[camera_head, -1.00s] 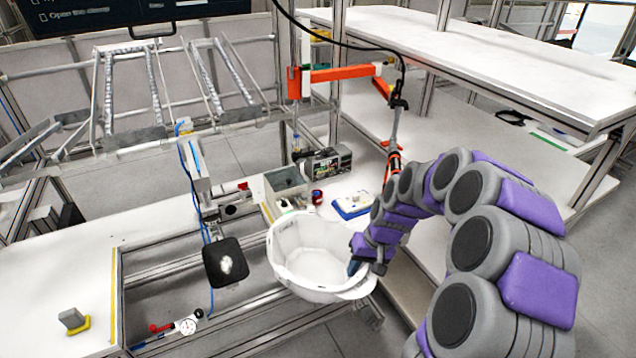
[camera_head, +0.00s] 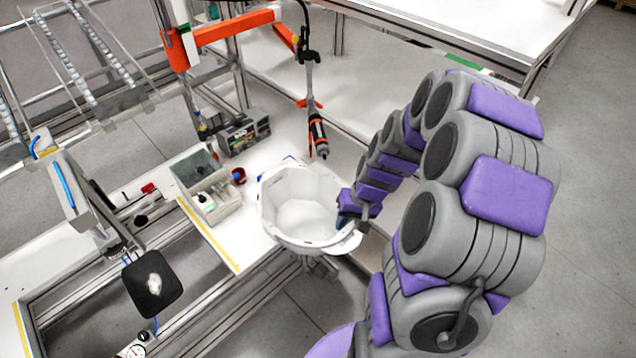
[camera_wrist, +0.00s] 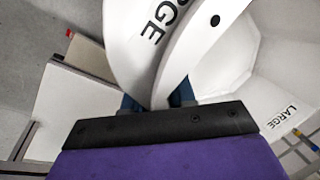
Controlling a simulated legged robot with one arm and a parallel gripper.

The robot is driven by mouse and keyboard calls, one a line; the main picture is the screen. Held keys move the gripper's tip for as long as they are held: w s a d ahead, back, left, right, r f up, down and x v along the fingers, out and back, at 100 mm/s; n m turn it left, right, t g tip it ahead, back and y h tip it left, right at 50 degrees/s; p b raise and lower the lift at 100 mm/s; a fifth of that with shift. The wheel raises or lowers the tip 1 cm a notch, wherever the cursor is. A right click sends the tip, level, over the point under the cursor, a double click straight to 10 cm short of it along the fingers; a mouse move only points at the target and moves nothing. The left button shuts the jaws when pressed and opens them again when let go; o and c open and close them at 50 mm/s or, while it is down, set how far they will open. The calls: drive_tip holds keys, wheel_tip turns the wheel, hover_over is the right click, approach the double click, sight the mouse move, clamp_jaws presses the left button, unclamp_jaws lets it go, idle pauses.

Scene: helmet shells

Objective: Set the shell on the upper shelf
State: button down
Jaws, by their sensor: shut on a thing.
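The white helmet shell (camera_head: 303,212) hangs open side up in my gripper (camera_head: 350,222), in front of the bench in the head view. My gripper is shut on the shell's rim at its right side. In the wrist view the shell (camera_wrist: 225,60) fills the upper middle and right, with "LARGE" printed on it, and the blue fingertips of my gripper (camera_wrist: 158,98) pinch its edge. The upper shelf (camera_head: 455,25) is a white board at the top right of the head view, beyond my arm. Its far part is cut off by the frame.
A lower white shelf (camera_head: 280,82) lies under the upper one. A power tool (camera_head: 317,135) hangs from an orange arm (camera_head: 235,27) near the shell. A grey bin (camera_head: 205,185) and a dark box (camera_head: 245,135) stand on the bench. The visible upper shelf surface is clear.

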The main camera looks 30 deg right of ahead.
sight(336, 184)
drive_tip(key=w+d+f+b, duration=0.1)
drive_tip(key=w+d+f, duration=0.1)
drive_tip(key=w, duration=0.5)
drive_tip(key=w+d+f+b, duration=0.2)
drive_tip(key=w+f, duration=0.1)
drive_tip(key=w, duration=0.4)
drive_tip(key=shift+d, duration=0.15)
drive_tip(key=shift+r, duration=0.1)
drive_tip(key=c, duration=0.9)
unclamp_jaws()
